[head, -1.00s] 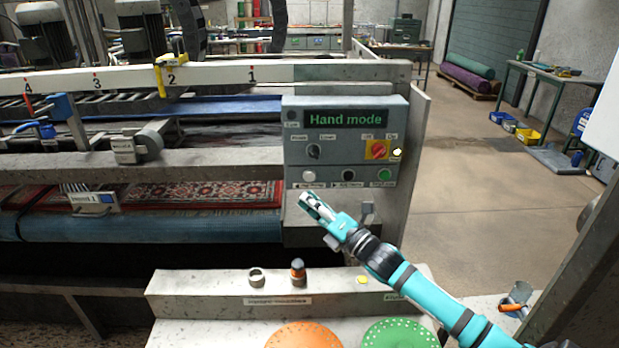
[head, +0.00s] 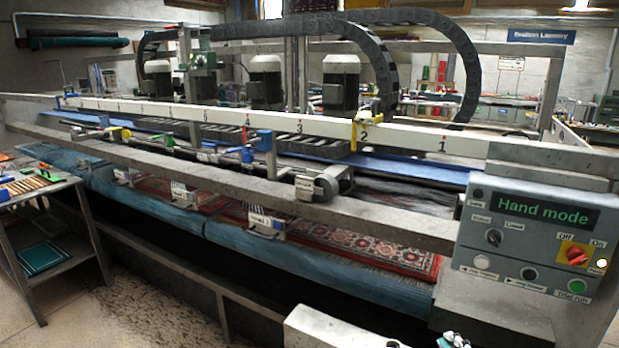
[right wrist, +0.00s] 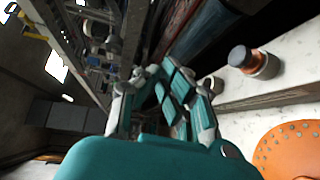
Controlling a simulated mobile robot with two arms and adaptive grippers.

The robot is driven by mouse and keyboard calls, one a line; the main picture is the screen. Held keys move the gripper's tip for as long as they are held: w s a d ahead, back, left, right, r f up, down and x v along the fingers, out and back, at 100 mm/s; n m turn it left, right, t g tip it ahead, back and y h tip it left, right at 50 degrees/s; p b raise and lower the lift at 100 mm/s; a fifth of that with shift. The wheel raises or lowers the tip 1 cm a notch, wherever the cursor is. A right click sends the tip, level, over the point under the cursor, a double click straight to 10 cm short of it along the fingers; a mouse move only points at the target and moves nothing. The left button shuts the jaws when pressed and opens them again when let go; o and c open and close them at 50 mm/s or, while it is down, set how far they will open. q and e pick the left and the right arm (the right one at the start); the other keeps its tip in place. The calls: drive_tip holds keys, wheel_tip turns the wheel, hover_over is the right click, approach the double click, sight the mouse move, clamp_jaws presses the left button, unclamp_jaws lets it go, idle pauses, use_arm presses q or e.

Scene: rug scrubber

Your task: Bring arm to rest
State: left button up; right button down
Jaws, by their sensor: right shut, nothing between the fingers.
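My right gripper (head: 462,342) shows only as a small part at the bottom edge of the head view, below the control panel. In the right wrist view the right gripper (right wrist: 160,78) is shut with nothing between its fingers. The teal arm behind it is out of the head view. The grey control panel (head: 470,262) at the right reads "Hand mode". My left gripper is not in view.
The long scrubber holds a patterned red rug (head: 355,243) above a blue roller (head: 330,268). A tool table (head: 85,258) stands at the left. In the right wrist view an orange-topped knob (right wrist: 252,60) and an orange disc (right wrist: 290,148) lie to the right.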

drive_tip(key=s+a+f+m+g+h, duration=0.2)
drive_tip(key=s+a+f+m+g, duration=0.45)
drive_tip(key=s+f+m, duration=0.45)
drive_tip(key=s+a+f+m+g, duration=0.1)
drive_tip(key=s+a+m+g, duration=0.15)
drive_tip(key=s, duration=0.65)
drive_tip(key=s+a+m+g, duration=0.2)
drive_tip(key=s+m+g, duration=0.2)
drive_tip(key=s, duration=0.6)
wheel_tip(320, 180, down, 26)
drive_tip(key=g+b, duration=0.1)
drive_tip(key=s+d+f+g+b, duration=0.1)
drive_tip(key=s+d+f, duration=0.2)
drive_tip(key=s+f, duration=1.4)
drive_tip(key=shift+s+f, duration=0.2)
drive_tip(key=shift+f, duration=0.7)
